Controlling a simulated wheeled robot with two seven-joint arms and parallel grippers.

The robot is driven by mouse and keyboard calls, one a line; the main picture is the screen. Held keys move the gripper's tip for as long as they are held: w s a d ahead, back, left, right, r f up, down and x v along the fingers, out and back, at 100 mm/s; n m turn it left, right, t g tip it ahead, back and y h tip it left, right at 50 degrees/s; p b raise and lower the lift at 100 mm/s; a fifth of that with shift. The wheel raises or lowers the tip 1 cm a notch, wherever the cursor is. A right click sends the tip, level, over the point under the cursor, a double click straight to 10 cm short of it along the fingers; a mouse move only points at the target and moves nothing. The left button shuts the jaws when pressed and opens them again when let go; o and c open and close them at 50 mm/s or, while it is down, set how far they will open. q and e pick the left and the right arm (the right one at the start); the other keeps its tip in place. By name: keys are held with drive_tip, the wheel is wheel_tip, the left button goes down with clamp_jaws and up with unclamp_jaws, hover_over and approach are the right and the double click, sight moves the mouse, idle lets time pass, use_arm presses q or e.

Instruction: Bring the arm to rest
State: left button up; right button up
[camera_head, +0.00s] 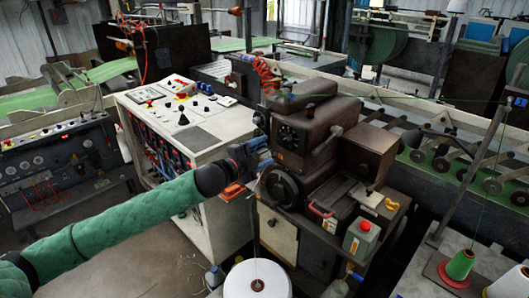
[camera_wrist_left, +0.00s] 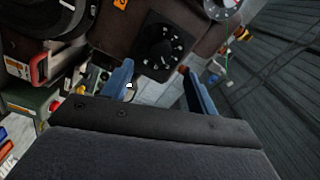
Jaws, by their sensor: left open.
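My left arm (camera_head: 120,225), in a green sleeve, comes in from the left in the head view and reaches out to the brown machine (camera_head: 315,125). My left gripper (camera_head: 257,168) is beside the left side of that machine, near its dark handwheel (camera_head: 280,188). In the left wrist view the two blue fingers of the left gripper (camera_wrist_left: 156,70) stand apart with nothing between them. A black dial (camera_wrist_left: 160,45) on a brown panel lies beyond the fingertips. I cannot tell whether the gripper touches the machine. My right gripper is not in view.
A white control console (camera_head: 180,125) stands just behind my left gripper. A grey panel with gauges (camera_head: 60,165) is at the left. A white spool (camera_head: 257,280) is below the machine, and a green thread cone (camera_head: 460,264) is at the right. Open floor (camera_head: 160,260) lies below my arm.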

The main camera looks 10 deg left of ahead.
use_arm(q)
drive_tip(key=s+a+f+n+g+y, duration=0.1)
drive_tip(key=s+a+f+n+y, duration=0.2)
drive_tip(key=f, duration=1.2)
drive_tip(key=s+a+f+n+g+y, duration=0.15)
drive_tip(key=s+f+n+y, duration=0.35)
drive_tip(key=f, duration=1)
drive_tip(key=s+a+f+n+g+y, duration=0.15)
drive_tip(key=f+n, duration=0.35)
drive_tip(key=f, duration=1)
drive_tip(key=s+a+f+n+g, duration=0.1)
drive_tip(key=s+f+n+g, duration=0.1)
drive_tip(key=s+f, duration=0.7)
drive_tip(key=s+a+f+n+g+y, duration=0.1)
drive_tip(key=s+f+n+g, duration=0.1)
drive_tip(key=s+f, duration=0.8)
drive_tip(key=s+a+f+n+g, duration=0.1)
drive_tip(key=s+f+n+g, duration=0.2)
drive_tip(key=s+f, duration=0.7)
drive_tip(key=s+g, duration=0.1)
drive_tip(key=s, duration=1)
drive_tip(key=shift+a+g, duration=0.3)
drive_tip(key=shift+a, duration=0.1)
drive_tip(key=shift+w, duration=0.1)
